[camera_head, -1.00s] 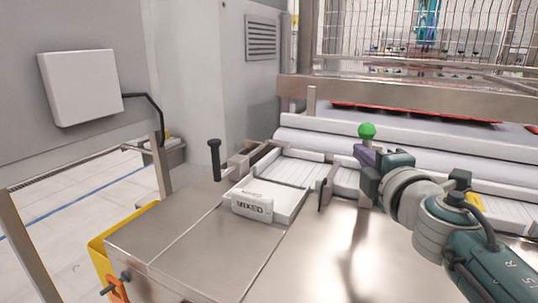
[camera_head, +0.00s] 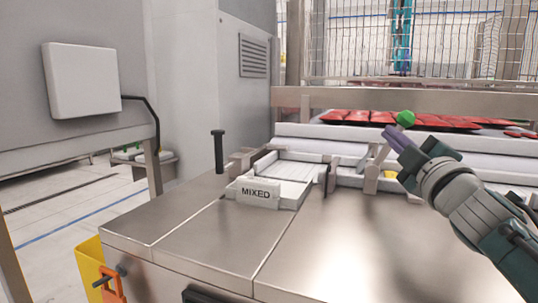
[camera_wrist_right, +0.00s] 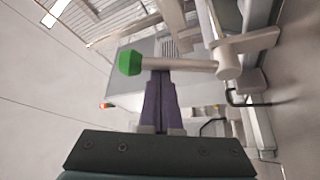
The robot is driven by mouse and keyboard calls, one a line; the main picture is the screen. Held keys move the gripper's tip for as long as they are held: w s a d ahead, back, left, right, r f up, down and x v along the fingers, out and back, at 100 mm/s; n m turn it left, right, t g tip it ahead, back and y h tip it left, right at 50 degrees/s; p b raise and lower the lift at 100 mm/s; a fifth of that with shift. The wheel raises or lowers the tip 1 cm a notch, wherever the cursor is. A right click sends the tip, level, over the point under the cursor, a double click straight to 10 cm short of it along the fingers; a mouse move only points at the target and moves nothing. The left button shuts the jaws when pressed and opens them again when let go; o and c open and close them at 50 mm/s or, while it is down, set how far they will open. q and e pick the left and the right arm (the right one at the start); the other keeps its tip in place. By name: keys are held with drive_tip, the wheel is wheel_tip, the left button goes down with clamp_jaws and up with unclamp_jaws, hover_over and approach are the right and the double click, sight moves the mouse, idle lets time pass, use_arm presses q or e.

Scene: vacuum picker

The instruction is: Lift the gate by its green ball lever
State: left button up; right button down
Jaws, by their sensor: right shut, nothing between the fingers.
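The green ball (camera_head: 405,118) tops a pale lever (camera_head: 379,156) that slants down to the left to the rail beside the white channels. In the right wrist view the green ball (camera_wrist_right: 130,63) is at the left end of the pale shaft (camera_wrist_right: 190,65). My right gripper (camera_head: 390,132) has its purple fingers shut with nothing between them. In the wrist view the fingertips (camera_wrist_right: 160,74) meet the shaft's edge just beside the ball; whether they touch it I cannot tell. I cannot make out the gate itself clearly. My left gripper is out of view.
A white block marked MIXED (camera_head: 256,193) sits on the steel table (camera_head: 200,225), near a black-topped upright handle (camera_head: 218,150). Red packs (camera_head: 365,117) lie behind the white rollers, with a wire fence (camera_head: 350,45) beyond. The table front is clear.

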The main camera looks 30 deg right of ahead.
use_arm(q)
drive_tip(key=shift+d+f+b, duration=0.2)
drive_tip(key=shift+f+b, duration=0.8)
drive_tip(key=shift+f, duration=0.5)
use_arm(e)
drive_tip(key=shift+s+d+f+m+h, duration=0.5)
drive_tip(key=shift+s+d+f+m, duration=0.3)
drive_tip(key=shift+s+m, duration=0.1)
drive_tip(key=shift+d, duration=0.1)
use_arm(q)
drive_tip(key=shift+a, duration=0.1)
